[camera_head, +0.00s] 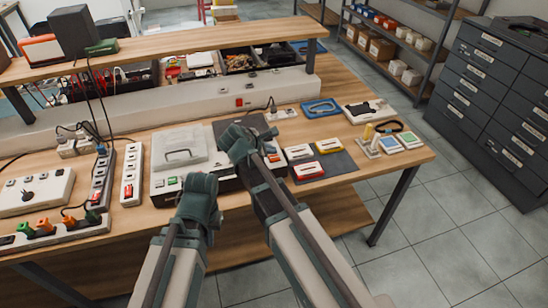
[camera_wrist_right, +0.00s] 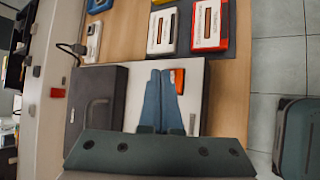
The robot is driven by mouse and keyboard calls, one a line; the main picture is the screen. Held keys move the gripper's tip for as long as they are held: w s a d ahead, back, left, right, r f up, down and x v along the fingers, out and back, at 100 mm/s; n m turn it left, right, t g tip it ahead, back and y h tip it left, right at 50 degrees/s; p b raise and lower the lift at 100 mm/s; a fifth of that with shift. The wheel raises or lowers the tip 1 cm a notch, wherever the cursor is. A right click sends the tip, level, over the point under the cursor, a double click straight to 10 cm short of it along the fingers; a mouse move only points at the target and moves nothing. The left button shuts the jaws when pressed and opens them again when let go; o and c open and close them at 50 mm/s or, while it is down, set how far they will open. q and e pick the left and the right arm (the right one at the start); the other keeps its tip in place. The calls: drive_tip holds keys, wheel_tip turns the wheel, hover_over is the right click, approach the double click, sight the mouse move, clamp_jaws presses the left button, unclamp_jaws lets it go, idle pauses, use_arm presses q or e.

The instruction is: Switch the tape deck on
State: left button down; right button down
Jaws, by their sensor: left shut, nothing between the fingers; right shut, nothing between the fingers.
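The tape deck (camera_head: 180,150) is a flat box on the workbench, with a handle on its lid and a pale front strip. Its right part is mostly behind my right arm. The right wrist view shows its dark lid (camera_wrist_right: 97,82) and pale panel (camera_wrist_right: 198,95), with an orange-red switch (camera_wrist_right: 179,80) on the panel. My right gripper (camera_head: 238,143) is over the right part of the deck, shut and empty. Its fingertips (camera_wrist_right: 168,72) overlap the switch's edge in the right wrist view; I cannot tell if they touch. My left gripper (camera_head: 199,187) is shut and empty at the deck's front edge.
Several cassettes, one red (camera_head: 308,171), lie on a dark mat right of the deck. A white power strip (camera_head: 131,173) and a socket strip with coloured plugs (camera_head: 65,233) lie to the left. A raised shelf (camera_head: 200,50) runs along the back. Drawer cabinets (camera_head: 490,90) stand at right.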

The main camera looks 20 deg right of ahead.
sight(271, 159)
drive_tip(key=shift+f, duration=0.15)
drive_tip(key=shift+f+b, duration=0.3)
drive_tip(key=shift+b, duration=0.15)
drive_tip(key=shift+f+b, duration=0.4)
drive_tip(key=shift+b, duration=0.05)
idle(0.6)
drive_tip(key=shift+r, duration=0.1)
drive_tip(key=shift+r+p, duration=0.8)
drive_tip(key=shift+p, duration=0.1)
drive_tip(key=shift+r, duration=0.1)
wheel_tip(271, 159, up, 6)
drive_tip(key=p, duration=0.6)
